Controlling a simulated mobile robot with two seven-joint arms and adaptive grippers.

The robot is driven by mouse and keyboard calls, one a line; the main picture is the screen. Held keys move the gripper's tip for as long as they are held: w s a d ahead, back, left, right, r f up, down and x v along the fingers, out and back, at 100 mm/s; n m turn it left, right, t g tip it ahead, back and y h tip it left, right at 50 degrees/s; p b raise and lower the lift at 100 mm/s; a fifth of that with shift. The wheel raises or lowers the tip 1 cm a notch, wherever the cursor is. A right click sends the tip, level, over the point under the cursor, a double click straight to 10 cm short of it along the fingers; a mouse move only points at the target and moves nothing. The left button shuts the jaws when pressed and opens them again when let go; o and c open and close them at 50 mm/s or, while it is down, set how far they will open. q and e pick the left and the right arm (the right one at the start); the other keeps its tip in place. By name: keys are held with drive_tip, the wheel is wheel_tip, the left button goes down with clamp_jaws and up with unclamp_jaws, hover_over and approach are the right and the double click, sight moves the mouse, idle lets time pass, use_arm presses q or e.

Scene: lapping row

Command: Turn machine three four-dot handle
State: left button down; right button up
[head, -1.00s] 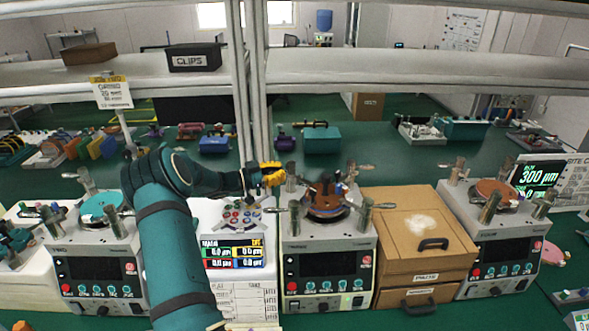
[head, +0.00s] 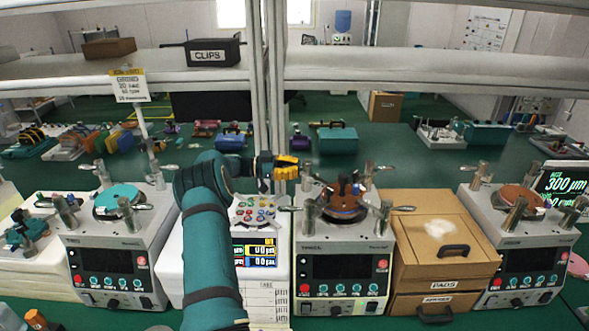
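Machine three (head: 343,262) is the light grey middle unit with a dark screen and buttons. A round reddish-brown plate (head: 343,207) with dark parts is on its top. Posts with lever handles stand around the plate: back left (head: 307,182), back right (head: 368,174), front left (head: 309,217) and front right (head: 384,217). Dot marks on the handles are too small to read. My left gripper (head: 287,167), with yellow fingers, is just left of the back-left post, seemingly apart from it. Its finger opening is unclear. My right gripper is out of view.
A similar machine with a teal plate (head: 118,197) stands left, another (head: 518,200) right. A brown PADS box (head: 445,238) abuts machine three's right side. A button panel and display (head: 262,250) stand left of it. A shelf post (head: 277,100) rises behind the gripper.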

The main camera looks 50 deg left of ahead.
use_arm(q)
drive_tip(key=shift+r, duration=0.2)
drive_tip(key=c, duration=0.9)
unclamp_jaws()
drive_tip(key=shift+f, duration=0.1)
drive_tip(key=v, duration=1.2)
drive_tip(key=shift+w, duration=0.1)
